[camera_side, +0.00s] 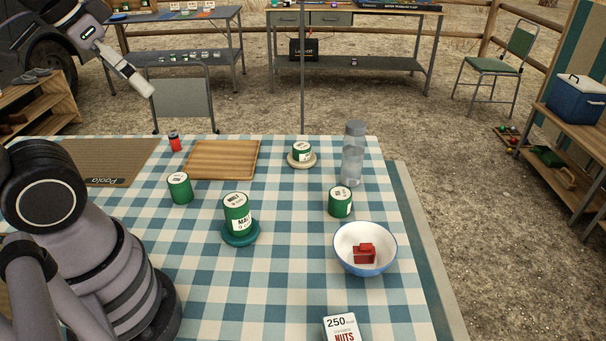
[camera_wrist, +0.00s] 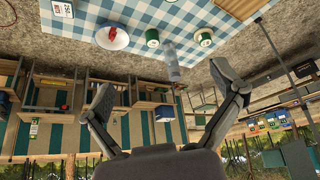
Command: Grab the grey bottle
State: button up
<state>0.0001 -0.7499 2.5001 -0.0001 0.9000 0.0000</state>
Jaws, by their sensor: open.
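The grey bottle (camera_side: 352,162) is see-through with a grey cap and stands upright at the back right of the checked table (camera_side: 285,290). It also shows in the wrist view (camera_wrist: 171,62), above centre, in the gap between my fingers but well beyond them. My gripper (camera_side: 140,82) is high at the upper left of the side view, far from the bottle and above the table's far left. In the wrist view my gripper (camera_wrist: 163,78) has its two fingers spread wide, with nothing between them.
A green can (camera_side: 340,203) stands just in front of the bottle. Another green can (camera_side: 302,151) sits on a pale coaster left of it. A white-and-blue bowl (camera_side: 346,256) holds a red object nearer the front. A wooden board (camera_side: 225,160) lies at the back left.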

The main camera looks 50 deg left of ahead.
jog(key=shift+w, duration=0.1)
jog(key=g, duration=0.1)
send_over(348, 132)
jog(key=s, duration=0.8)
notch_tip(348, 132, down, 12)
jog(key=shift+m, duration=0.3)
jog(key=x, duration=0.5)
jog(key=w+x, duration=0.1)
jog(key=x, duration=0.9)
jog(key=shift+w+r, duration=0.15)
jog(key=shift+w, duration=0.25)
jog(key=shift+w+d+x, duration=0.1)
jog(key=shift+x, duration=1.35)
jog(key=shift+w+d+x, duration=0.1)
jog(key=shift+w+x, duration=0.05)
jog(key=shift+x, duration=1.3)
jog(key=shift+r, duration=0.15)
jog(key=c, duration=1.3)
